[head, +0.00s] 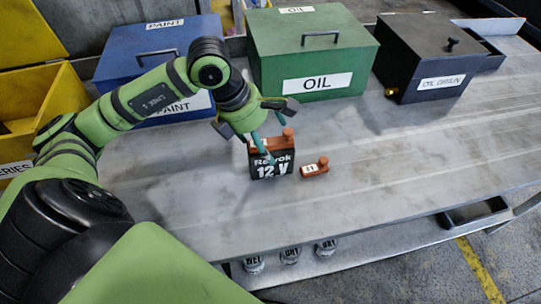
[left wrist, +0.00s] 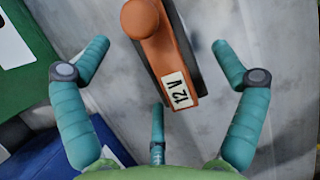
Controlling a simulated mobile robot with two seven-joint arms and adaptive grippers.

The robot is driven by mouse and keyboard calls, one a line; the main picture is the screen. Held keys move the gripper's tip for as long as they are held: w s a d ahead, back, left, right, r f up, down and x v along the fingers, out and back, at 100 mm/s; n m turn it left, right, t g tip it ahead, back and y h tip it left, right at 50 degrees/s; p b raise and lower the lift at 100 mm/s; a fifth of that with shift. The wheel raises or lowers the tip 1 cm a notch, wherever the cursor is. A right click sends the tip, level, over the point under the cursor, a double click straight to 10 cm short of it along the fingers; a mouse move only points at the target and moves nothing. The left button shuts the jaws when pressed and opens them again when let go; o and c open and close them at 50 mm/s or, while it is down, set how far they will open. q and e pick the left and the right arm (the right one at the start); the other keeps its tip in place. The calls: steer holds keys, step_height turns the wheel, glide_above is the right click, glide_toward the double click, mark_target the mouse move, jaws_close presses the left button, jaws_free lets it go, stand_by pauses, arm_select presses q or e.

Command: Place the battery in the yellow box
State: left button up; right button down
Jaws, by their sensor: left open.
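The battery (head: 271,166) is black with an orange top and the marking 12 V. It stands upright on the grey metal bench. In the left wrist view its orange top (left wrist: 172,45) with a knob and a 12 V label lies between the fingers. My left gripper (head: 264,142) is open over the battery, with its teal fingers spread around the top. It also shows in the left wrist view (left wrist: 160,66); I cannot tell if any finger touches. The yellow box (head: 40,103), its label ending in "ERIES", is at the far left, partly behind my arm. My right gripper is not in view.
A small orange-red object (head: 315,168) with a white label lies just right of the battery. A blue PAINT box (head: 125,72), a green OIL box (head: 330,64) and a dark oil drain box (head: 424,60) stand along the back. The bench's front right is clear.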

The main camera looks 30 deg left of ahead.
arm_select(q)
steer(key=p+x, duration=0.1)
steer(key=x, duration=0.4)
steer(key=shift+f+p, duration=0.25)
steer(key=shift+p, duration=0.15)
steer(key=shift+w+d+f, duration=0.1)
steer(key=shift+f, duration=0.2)
steer(key=c, duration=1.7)
steer(key=shift+r, duration=0.15)
steer(key=shift+c, duration=0.4)
steer(key=shift+w+r, duration=0.1)
steer(key=shift+r, duration=0.05)
